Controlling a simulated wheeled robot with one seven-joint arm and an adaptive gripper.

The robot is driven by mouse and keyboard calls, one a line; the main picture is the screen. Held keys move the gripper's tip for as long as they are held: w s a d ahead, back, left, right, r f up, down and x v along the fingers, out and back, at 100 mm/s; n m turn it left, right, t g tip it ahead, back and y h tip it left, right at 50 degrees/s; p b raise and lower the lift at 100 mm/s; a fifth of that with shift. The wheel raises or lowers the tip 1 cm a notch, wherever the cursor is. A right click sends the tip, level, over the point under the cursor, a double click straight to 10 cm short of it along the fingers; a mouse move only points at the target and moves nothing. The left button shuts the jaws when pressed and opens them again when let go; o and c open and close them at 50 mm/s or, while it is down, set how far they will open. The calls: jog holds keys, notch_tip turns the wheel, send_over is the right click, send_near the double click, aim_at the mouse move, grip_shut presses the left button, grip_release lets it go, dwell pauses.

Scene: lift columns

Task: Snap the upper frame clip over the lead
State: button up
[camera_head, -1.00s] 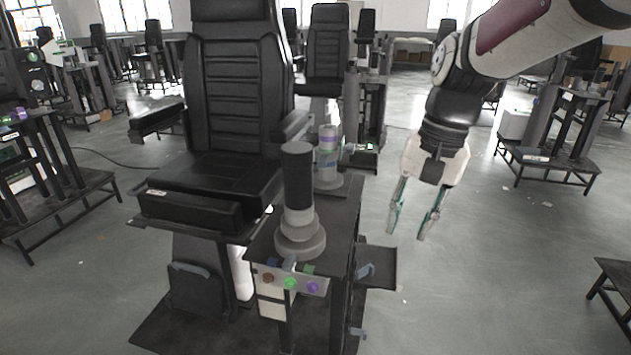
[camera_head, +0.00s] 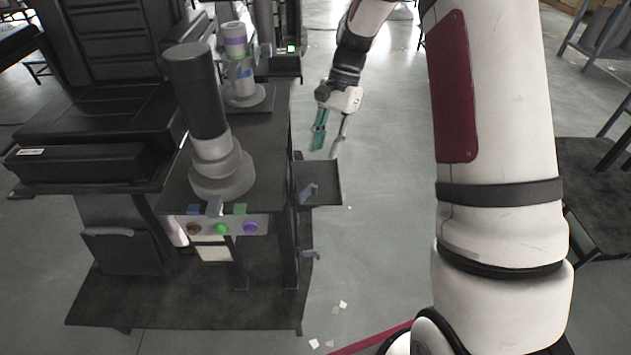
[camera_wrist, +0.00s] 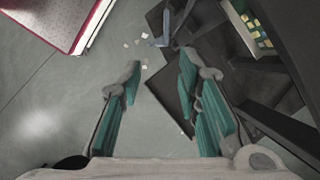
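A small blue clip (camera_head: 309,192) sticks up on the right side of the column's frame, by a small black side shelf (camera_head: 330,183). A second blue clip (camera_head: 311,254) is lower on the same side. In the wrist view a blue clip (camera_wrist: 160,41) shows ahead of the fingers; I cannot tell which one. My gripper (camera_head: 327,146) has teal finger pads, is open and empty, and hangs above and behind the side shelf, apart from both clips. It also shows open in the wrist view (camera_wrist: 160,66). I cannot make out the lead.
The column top carries a dark cylinder (camera_head: 195,95) on a grey stepped base and a banded cylinder (camera_head: 240,60). Brown, green and purple buttons (camera_head: 222,228) are on its front panel. A black seat (camera_head: 80,130) stands left. Floor right of the column is open, with paper scraps.

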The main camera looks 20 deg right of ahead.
aim_at(308, 195)
jog(key=b+x, duration=0.1)
jog(key=x, duration=0.9)
jog(key=shift+a+f, duration=0.15)
jog(key=shift+f, duration=0.15)
jog(key=shift+c, duration=0.2)
jog(key=shift+s, duration=0.1)
grip_shut()
